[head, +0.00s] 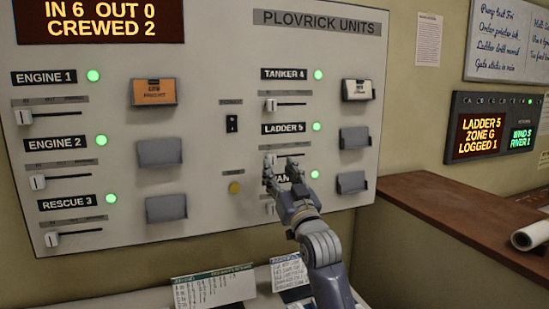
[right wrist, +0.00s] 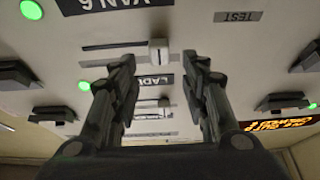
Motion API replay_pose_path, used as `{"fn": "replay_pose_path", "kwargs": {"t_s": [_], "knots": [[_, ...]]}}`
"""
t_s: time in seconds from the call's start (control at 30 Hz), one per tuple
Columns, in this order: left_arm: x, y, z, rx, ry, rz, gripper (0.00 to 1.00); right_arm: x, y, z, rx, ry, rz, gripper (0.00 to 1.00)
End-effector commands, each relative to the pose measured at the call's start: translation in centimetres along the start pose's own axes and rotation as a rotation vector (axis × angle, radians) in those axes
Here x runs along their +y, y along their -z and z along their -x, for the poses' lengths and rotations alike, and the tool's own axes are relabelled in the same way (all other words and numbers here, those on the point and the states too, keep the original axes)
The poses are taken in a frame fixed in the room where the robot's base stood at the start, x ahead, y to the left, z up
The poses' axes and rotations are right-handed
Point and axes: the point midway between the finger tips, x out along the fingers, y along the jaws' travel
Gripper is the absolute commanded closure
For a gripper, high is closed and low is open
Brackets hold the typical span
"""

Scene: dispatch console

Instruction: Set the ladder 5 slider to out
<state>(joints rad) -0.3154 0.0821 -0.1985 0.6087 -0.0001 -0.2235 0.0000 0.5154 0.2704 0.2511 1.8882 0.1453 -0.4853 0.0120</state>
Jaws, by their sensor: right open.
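The ladder 5 slider has a white knob (head: 270,159) at the left end of its slot, under the LADDER 5 label (head: 284,128). A green lamp beside the label is lit. In the upside-down right wrist view the knob (right wrist: 158,51) shows between my fingertips, at the right end of its slot. My right gripper (head: 283,173) is open just in front of this slider, and it also shows in the right wrist view (right wrist: 159,60). I cannot tell whether a finger touches the knob. The text on the slider's scale is too small to read. My left gripper is not in view.
The tanker 4 slider (head: 271,105) is above and the partly hidden VAN 6 slider (head: 270,208) below. A black switch (head: 232,123), a yellow button (head: 235,188) and grey card holders (head: 354,138) are nearby. Cards (head: 214,289) stand on the desk. A display (head: 481,135) reads LADDER 5.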

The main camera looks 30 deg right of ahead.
Motion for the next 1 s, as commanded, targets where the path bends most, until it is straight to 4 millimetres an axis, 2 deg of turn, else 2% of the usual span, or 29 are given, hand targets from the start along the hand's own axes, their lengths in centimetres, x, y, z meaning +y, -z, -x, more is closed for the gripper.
{"fn": "replay_pose_path", "kwargs": {"t_s": [0.1,0.3,0.43,0.67,0.83,0.87,1.0], "knots": [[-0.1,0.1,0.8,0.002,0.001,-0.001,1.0,0.0,0.2,-2.0,-0.001,0.0,0.0,0.58],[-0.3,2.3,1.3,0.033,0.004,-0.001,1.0,0.0,0.1,-3.6,-0.001,0.0,0.001,0.58],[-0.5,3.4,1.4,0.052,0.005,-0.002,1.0,0.0,0.0,-4.0,-0.001,0.0,0.001,0.58],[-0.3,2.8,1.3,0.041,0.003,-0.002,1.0,0.0,-0.1,-4.0,-0.001,0.0,0.001,0.58],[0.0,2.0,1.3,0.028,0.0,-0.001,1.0,0.0,-0.1,-4.0,-0.001,0.0,0.001,0.97],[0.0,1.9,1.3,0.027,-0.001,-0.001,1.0,0.0,-0.1,-4.0,-0.001,0.0,0.001,1.0],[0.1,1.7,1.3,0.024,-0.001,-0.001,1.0,0.0,-0.1,-4.0,-0.001,0.0,0.001,1.0]]}}
